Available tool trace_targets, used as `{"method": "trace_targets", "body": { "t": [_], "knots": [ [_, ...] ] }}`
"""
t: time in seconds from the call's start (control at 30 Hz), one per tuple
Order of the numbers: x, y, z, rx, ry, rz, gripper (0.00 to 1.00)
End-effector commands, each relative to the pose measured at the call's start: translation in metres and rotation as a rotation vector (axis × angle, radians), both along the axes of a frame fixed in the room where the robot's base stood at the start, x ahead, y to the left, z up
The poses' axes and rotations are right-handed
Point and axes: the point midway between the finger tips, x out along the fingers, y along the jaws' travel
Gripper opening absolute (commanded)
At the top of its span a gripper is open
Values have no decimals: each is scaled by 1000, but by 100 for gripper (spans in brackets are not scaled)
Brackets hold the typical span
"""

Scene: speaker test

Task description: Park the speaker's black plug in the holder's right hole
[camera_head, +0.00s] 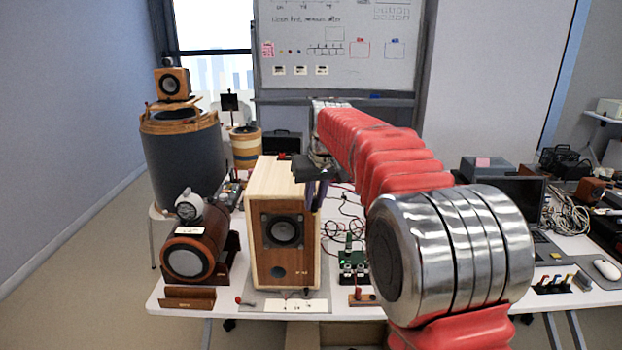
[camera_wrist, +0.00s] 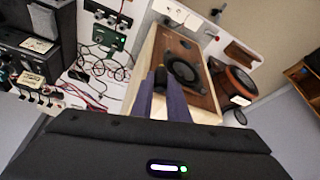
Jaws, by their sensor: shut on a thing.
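The wooden speaker (camera_head: 263,240) stands on the table with its dark round driver facing me. It also shows tilted in the wrist view (camera_wrist: 205,97). My gripper (camera_head: 317,192) is at the speaker's upper right edge in the head view. In the wrist view, the blue fingers of my gripper (camera_wrist: 161,82) are shut on a small black piece, apparently the black plug (camera_wrist: 160,76), in front of the speaker face. A small wooden holder (camera_head: 363,299) with a red plug stands at the table's front, right of the speaker. Its holes are too small to make out.
A green circuit board (camera_head: 354,262) with loose cables stands just behind the holder. A brown cylindrical speaker (camera_head: 190,256) stands to the left. My arm covers much of the right side.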

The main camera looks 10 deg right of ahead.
Motion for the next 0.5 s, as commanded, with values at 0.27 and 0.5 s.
{"method": "trace_targets", "body": {
  "t": [0.27, 0.5],
  "knots": [
    [-32, -1, -63, -2, 5, -31, 0],
    [-65, -2, -123, -4, 4, -59, 0]
  ]
}}
